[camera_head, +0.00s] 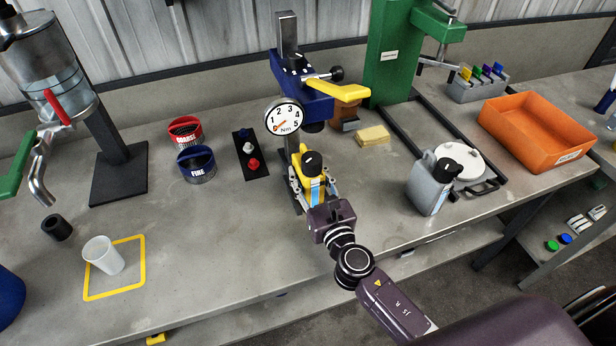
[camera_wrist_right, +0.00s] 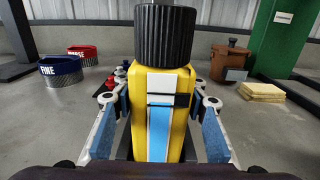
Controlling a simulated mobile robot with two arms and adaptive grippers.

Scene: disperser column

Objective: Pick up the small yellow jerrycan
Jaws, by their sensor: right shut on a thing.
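The small yellow jerrycan (camera_head: 303,172) has a black cap and a blue and white label. It stands upright near the middle of the workbench, in front of the torque gauge. In the right wrist view the jerrycan (camera_wrist_right: 165,85) fills the middle, its black ribbed cap reaching the top edge. My right gripper (camera_head: 312,186) is shut on the jerrycan; its two fingers (camera_wrist_right: 163,125) lie along the can's left and right sides. The can's underside is hidden, so I cannot tell whether it touches the bench. My left gripper is out of view.
The blue clamp stand with gauge (camera_head: 284,118) rises just behind. A small switch panel (camera_head: 250,155) and the red and blue rings (camera_head: 196,164) lie left. The front-left bench holds a white cup (camera_head: 103,255).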

